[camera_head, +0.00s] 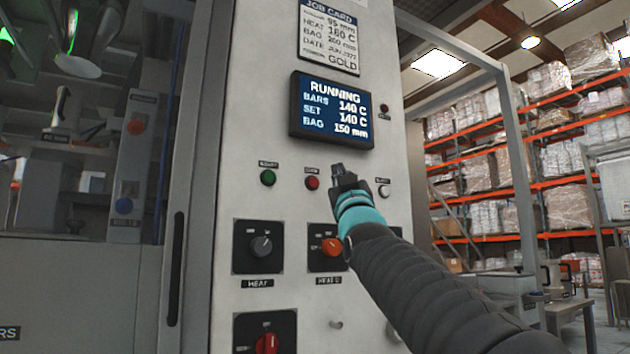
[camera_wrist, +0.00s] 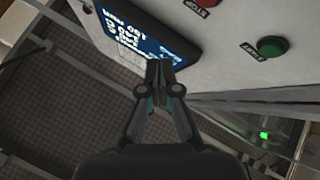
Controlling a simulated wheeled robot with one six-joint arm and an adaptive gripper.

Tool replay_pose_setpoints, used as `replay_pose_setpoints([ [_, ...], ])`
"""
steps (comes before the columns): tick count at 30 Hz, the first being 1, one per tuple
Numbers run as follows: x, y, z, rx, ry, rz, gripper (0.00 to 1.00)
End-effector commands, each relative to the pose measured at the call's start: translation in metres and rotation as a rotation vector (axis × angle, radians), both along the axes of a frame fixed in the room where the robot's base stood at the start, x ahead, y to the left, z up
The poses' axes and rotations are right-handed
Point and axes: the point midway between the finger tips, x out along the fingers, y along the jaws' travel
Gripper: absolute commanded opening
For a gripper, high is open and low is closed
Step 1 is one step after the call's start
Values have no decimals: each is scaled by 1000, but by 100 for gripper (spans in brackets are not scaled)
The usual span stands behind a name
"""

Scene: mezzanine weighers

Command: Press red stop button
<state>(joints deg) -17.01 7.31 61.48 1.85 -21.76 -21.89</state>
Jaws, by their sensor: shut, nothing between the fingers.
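The small red button (camera_head: 312,183) is on the pale control panel (camera_head: 222,150), below the display, between a green button and a white one. In the wrist view its label and a reddish edge (camera_wrist: 204,2) show at the top border, mostly cut off. My gripper (camera_head: 337,168) is just right of the red button in the head view, in front of the panel. In the wrist view my gripper (camera_wrist: 160,66) is shut and empty, its fingertips overlapping the display's edge. I cannot tell how far the tips are from the panel.
A green button (camera_head: 268,178) is left of the red one, a white button (camera_head: 384,191) right. The display (camera_head: 332,112) reads RUNNING and stands out from the panel. Below are a black knob (camera_head: 261,246), an orange knob (camera_head: 332,246) and a red knob (camera_head: 267,343).

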Motion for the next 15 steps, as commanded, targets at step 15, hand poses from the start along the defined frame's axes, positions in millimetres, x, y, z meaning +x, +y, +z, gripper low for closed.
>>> replay_pose_setpoints([
  [15, 51, 35, 2, 0, 2, 1, 0],
])
